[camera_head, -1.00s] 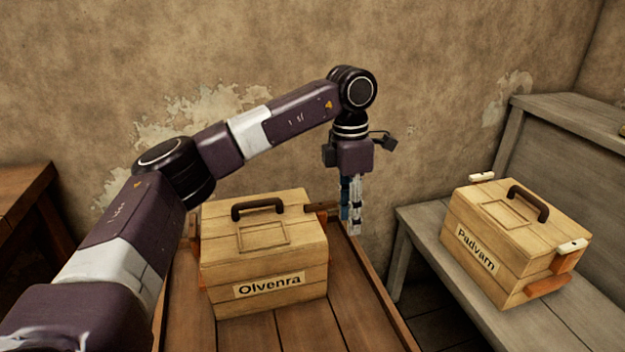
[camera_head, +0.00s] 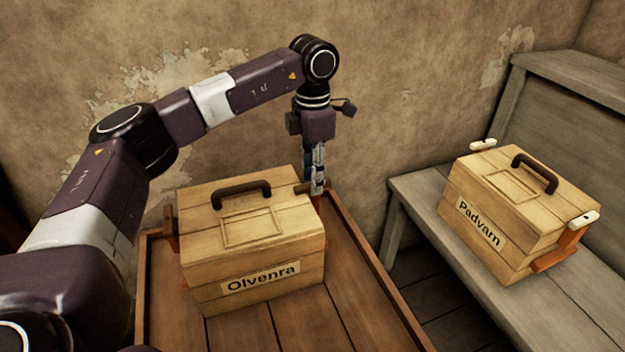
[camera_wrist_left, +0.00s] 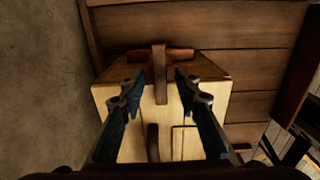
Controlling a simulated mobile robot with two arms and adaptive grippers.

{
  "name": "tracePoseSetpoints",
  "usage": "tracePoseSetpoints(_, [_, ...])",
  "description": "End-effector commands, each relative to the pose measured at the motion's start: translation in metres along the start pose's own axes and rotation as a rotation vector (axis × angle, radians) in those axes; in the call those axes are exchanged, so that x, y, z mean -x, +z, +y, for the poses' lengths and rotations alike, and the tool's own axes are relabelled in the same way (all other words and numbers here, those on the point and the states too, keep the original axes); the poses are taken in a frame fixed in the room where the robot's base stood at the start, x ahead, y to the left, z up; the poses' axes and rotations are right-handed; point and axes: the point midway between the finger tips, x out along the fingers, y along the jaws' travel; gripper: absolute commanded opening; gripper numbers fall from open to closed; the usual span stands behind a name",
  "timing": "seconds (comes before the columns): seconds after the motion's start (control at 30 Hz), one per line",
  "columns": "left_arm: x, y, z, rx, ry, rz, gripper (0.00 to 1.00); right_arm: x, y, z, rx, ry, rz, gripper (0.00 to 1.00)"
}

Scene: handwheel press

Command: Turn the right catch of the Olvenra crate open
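The Olvenra crate (camera_head: 205,262) is a pale wooden box with a brown top handle (camera_head: 241,188), standing on a brown wooden table. Its right catch (camera_head: 304,187) is a dark brown bar at the top right edge, partly hidden by my left gripper (camera_head: 317,186). In the left wrist view, the catch (camera_wrist_left: 159,78) lies across the crate's edge, pointing from the top outward over a reddish-brown side piece (camera_wrist_left: 182,54). My left gripper (camera_wrist_left: 155,76) points down, its fingers open on either side of the catch, with visible gaps. My right gripper is not in view.
The Padvarn crate (camera_head: 468,190) stands on a grey bench (camera_head: 420,205) to the right, with white-tipped catches. A raised rim (camera_head: 374,262) edges the table. A plaster wall (camera_head: 400,60) is behind. The table right of the Olvenra crate is clear.

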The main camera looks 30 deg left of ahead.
Motion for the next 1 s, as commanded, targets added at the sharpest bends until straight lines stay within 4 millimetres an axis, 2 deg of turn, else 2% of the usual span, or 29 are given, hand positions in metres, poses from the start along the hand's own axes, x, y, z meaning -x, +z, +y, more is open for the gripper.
tracePoseSetpoints(0.1, [-0.0059, -0.0003, -0.0001, 0.0, 0.0, 0.0, 0.3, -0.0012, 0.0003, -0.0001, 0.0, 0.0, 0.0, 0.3])
tracePoseSetpoints(0.33, [-0.0063, -0.0001, -0.0001, 0.0, 0.0, 0.0, 0.3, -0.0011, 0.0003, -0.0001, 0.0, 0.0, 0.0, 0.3])
tracePoseSetpoints(0.63, [-0.006, 0.0, -0.0002, 0.0, 0.0, 0.0, 0.0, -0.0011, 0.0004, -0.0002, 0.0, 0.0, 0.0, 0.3])
tracePoseSetpoints(1.0, [-0.005, 0.0001, -0.0003, -0.026, -0.001, 0.0, 0.0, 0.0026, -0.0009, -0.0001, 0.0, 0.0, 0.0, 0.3])
